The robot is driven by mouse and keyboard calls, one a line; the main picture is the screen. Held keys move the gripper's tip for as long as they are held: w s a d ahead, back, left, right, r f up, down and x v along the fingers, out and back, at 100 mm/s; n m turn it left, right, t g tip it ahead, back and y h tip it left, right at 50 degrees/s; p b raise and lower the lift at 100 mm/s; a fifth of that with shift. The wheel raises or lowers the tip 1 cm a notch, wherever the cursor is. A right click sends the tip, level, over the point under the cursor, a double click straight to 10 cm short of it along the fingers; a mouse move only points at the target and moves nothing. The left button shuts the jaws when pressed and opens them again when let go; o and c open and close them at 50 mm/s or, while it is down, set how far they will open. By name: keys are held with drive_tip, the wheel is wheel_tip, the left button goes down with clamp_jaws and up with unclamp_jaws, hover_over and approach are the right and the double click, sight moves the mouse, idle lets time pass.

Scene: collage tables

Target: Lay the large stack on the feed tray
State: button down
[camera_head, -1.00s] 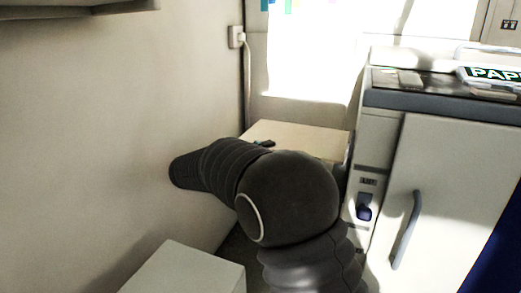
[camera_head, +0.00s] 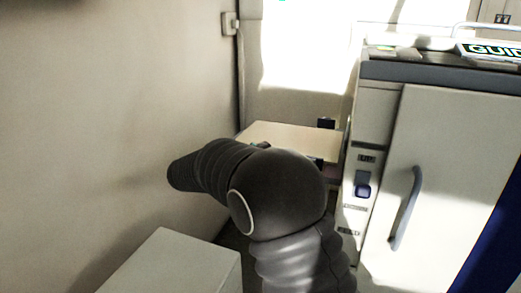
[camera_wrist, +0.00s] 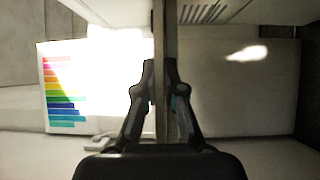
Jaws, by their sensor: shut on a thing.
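A flat cream slab, which looks like the large stack (camera_head: 290,138), is level beyond my arm in the head view, beside the pale machine's left side. In the wrist view the stack (camera_wrist: 166,25) is a thin tan band seen edge-on. My gripper (camera_wrist: 166,68) is shut on its edge, one finger on each side. In the head view my arm hides most of the gripper. The feed tray is largely hidden; a dark purple strip (camera_head: 331,173) under the slab's right end may be part of it. I cannot tell whether they touch.
The pale machine (camera_head: 435,150) with a handled door fills the right. Dark blocks stand by the slab's far right corner (camera_head: 326,123) and near right edge (camera_head: 316,162). A wall (camera_head: 100,120) is close on the left. A pale box (camera_head: 180,265) is at the front.

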drive_tip(key=c, duration=1.2)
unclamp_jaws()
drive_tip(key=shift+s+a, duration=0.1)
drive_tip(key=shift+a, duration=0.05)
drive_tip(key=v, duration=1.1)
drive_tip(key=shift+s+a, duration=0.15)
drive_tip(key=shift+a, duration=0.15)
